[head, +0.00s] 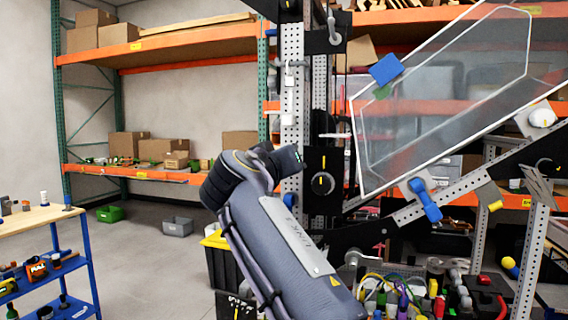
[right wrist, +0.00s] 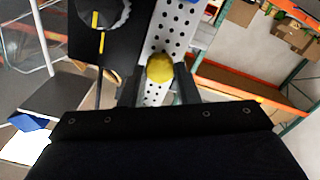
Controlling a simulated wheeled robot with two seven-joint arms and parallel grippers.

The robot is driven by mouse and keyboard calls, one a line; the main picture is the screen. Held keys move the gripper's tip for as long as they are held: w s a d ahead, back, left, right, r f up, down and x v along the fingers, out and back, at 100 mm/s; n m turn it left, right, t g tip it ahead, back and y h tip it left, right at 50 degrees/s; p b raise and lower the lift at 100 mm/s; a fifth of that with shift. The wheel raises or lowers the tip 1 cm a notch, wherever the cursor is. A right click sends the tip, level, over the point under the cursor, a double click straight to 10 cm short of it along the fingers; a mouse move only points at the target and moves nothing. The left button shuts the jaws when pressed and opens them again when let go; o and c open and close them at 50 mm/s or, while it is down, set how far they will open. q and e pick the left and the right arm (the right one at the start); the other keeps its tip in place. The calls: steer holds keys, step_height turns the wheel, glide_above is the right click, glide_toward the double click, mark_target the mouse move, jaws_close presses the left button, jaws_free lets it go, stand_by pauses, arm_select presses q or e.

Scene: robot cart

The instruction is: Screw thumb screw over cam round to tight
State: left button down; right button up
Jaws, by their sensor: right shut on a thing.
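My right gripper (head: 292,158) reaches up from the bottom of the head view to the perforated upright post. In the right wrist view its two fingers (right wrist: 160,82) are shut on a yellow round thumb screw (right wrist: 160,67), which stands in front of the perforated metal. The gripper hides this screw in the head view. The cam (head: 322,183), a dark disc with a yellow line on a black plate, is just right of and below the gripper. It also shows at the top left of the right wrist view (right wrist: 103,14). My left gripper is not in view.
A clear angled panel (head: 440,110) with a blue block (head: 385,68) stands right of the post. A slanted perforated bar (head: 465,187) runs below it. Cables and small parts (head: 400,290) crowd the bottom right. Open floor (head: 150,270) lies to the left.

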steer(key=shift+f, duration=0.15)
steer(key=o, duration=1)
steer(key=shift+s+a, duration=0.1)
steer(key=shift+b+v, duration=0.95)
steer(key=shift+v, duration=2.9)
